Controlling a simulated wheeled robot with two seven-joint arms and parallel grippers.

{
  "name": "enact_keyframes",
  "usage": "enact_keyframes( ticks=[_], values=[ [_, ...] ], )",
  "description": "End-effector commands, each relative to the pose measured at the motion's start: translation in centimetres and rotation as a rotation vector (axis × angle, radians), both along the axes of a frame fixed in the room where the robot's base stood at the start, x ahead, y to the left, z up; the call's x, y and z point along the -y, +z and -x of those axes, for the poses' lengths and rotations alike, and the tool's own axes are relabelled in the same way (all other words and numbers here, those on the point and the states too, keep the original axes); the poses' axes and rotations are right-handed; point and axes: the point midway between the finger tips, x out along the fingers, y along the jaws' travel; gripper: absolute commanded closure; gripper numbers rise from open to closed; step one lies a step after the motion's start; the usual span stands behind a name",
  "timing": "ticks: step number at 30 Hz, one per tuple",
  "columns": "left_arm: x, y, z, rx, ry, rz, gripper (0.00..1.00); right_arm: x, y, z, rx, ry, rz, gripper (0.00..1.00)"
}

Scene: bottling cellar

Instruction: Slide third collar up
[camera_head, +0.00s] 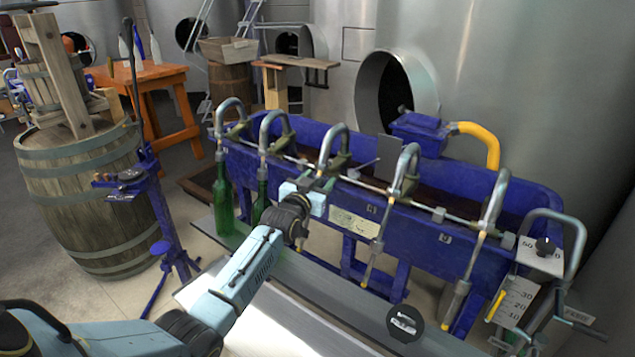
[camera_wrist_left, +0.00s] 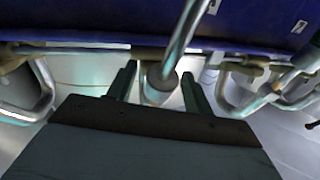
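The blue bottling trough (camera_head: 320,150) carries a row of curved metal filling spouts. The third spout from the left (camera_head: 337,130) runs down to my left gripper (camera_head: 318,188). In the left wrist view, my left gripper (camera_wrist_left: 157,85) is open. Its two dark fingers stand on either side of the metal spout tube (camera_wrist_left: 185,40), with a gap on each side. A grey round piece (camera_wrist_left: 152,92), perhaps the third collar, shows at the tube's lower end between the fingers. In the head view the gripper hides this part. My right gripper is not in view.
Green bottles (camera_head: 224,205) stand under the first two spouts, just left of my left arm. The fourth spout (camera_head: 408,158) is close on the right. A wooden barrel (camera_head: 85,200) and a blue stand (camera_head: 170,220) are at the left.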

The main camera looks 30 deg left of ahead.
Motion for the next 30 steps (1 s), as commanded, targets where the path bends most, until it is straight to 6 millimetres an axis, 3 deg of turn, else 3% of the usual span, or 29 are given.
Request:
enact_keyframes(
  ticks=[6, 11, 24, 30],
  values=[
    [0.1, -0.1, 0.2, -0.003, -0.001, 0.0, 0.49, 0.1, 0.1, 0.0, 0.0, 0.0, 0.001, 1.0],
    [0.2, -0.2, 1.5, -0.004, -0.001, 0.001, 0.49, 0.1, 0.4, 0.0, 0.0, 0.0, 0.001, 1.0],
    [1.2, -0.2, 9.6, -0.004, -0.001, 0.001, 0.49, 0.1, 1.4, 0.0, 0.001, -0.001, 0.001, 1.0],
    [1.6, -0.1, 12.3, -0.002, 0.0, 0.001, 0.49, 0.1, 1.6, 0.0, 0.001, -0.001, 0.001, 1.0]
  ],
)
